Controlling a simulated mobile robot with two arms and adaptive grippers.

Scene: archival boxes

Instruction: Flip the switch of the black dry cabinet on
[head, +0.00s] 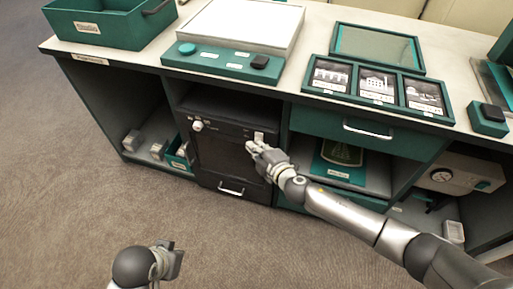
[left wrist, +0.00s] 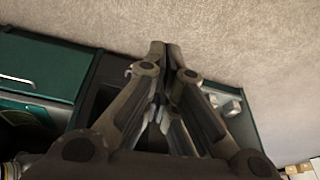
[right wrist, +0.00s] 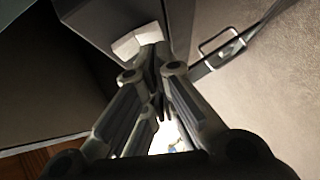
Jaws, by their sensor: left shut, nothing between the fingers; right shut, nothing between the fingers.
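The black dry cabinet (head: 222,160) stands in the counter's lower bay, with a white knob (head: 198,125) at its upper left. A small white switch (head: 259,136) sits at its upper right. My right gripper (head: 253,148) is shut and empty, just below the switch in the head view. In the right wrist view the white switch (right wrist: 137,40) shows just beyond the fingertips; I cannot tell whether they touch it. My left gripper (head: 172,260) is shut and empty over the carpet, away from the cabinet; its closed fingers also show in the left wrist view (left wrist: 165,50).
The cabinet's front handle (head: 231,190) sticks out low. Above is the counter top (head: 140,62) with a green bin (head: 105,22), a scale-like device (head: 240,30) and framed pictures (head: 376,86). A drawer handle (head: 368,131) juts out at right. The carpet in front is clear.

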